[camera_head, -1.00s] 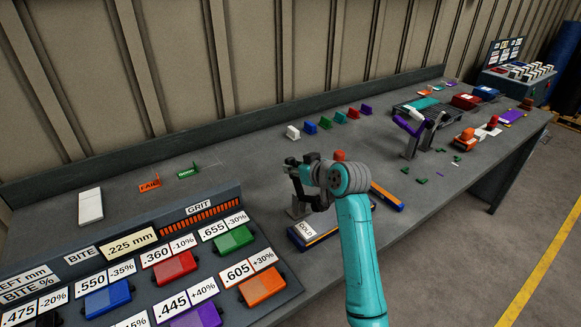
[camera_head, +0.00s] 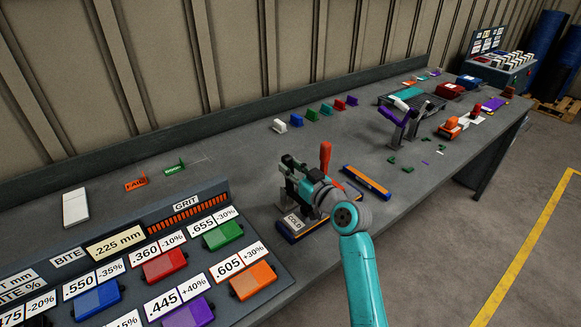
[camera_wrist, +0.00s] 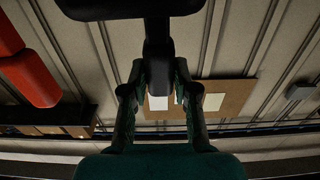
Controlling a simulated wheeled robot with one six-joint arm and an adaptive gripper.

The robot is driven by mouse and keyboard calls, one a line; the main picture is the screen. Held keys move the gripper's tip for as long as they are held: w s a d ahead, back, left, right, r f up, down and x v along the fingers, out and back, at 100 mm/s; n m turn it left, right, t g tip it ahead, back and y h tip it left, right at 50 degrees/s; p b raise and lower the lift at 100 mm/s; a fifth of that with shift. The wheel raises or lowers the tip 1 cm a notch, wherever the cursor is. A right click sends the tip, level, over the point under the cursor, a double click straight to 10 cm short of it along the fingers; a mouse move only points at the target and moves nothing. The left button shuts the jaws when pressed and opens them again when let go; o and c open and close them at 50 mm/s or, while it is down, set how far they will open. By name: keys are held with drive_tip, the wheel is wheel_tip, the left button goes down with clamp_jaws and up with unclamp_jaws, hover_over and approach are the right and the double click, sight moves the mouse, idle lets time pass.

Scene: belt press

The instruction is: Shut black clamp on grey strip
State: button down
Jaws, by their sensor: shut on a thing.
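The black clamp (camera_head: 288,190) stands on the base marked COLD (camera_head: 293,222), left of my wrist in the head view. A red-orange handle (camera_head: 325,157) rises upright behind my wrist; it also shows at the upper left of the wrist view (camera_wrist: 30,72). My gripper (camera_head: 291,162) is at the top of the clamp. In the wrist view its dark green fingers (camera_wrist: 159,75) are shut on a black bar (camera_wrist: 158,50) that looks like the clamp's lever. I cannot make out the grey strip; my arm and the clamp hide much of the base.
An orange-and-blue bar (camera_head: 366,182) lies just right of my wrist. A panel with coloured blocks (camera_head: 160,265) fills the front left. A purple-handled fixture (camera_head: 398,125) stands farther right. Several small coloured pieces (camera_head: 310,113) line the back.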

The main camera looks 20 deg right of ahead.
drive_tip(key=c, duration=0.9)
unclamp_jaws()
drive_tip(key=v, duration=1.2)
drive_tip(key=shift+s, duration=0.1)
